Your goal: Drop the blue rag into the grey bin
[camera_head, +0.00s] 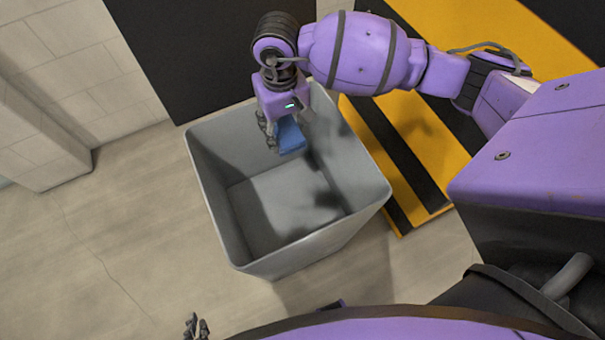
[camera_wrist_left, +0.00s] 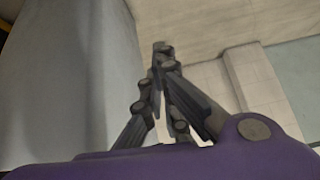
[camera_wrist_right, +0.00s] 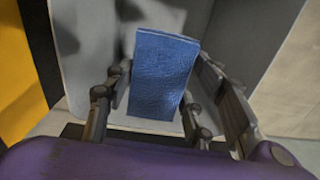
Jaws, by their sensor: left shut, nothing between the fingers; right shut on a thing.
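The grey bin (camera_head: 215,190) stands open on the floor in the middle of the head view, and its inside looks empty. My right gripper (camera_head: 278,140) reaches over the bin's far part and points down. It is shut on the blue rag (camera_head: 290,138), which hangs above the bin's bottom within the rim's outline. In the right wrist view the rag (camera_wrist_right: 162,75) is a flat blue rectangle between the fingers, with grey bin walls behind it. My left gripper (camera_head: 195,325) is at the bottom edge of the head view, outside the bin. In the left wrist view its fingers (camera_wrist_left: 160,60) are shut and empty.
A yellow and black striped panel (camera_head: 420,130) lies right of the bin. A black panel (camera_head: 200,50) and a pale block wall (camera_head: 80,50) are behind. A pale pillar (camera_head: 40,140) stands at the left. The floor (camera_head: 110,240) left of the bin is clear.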

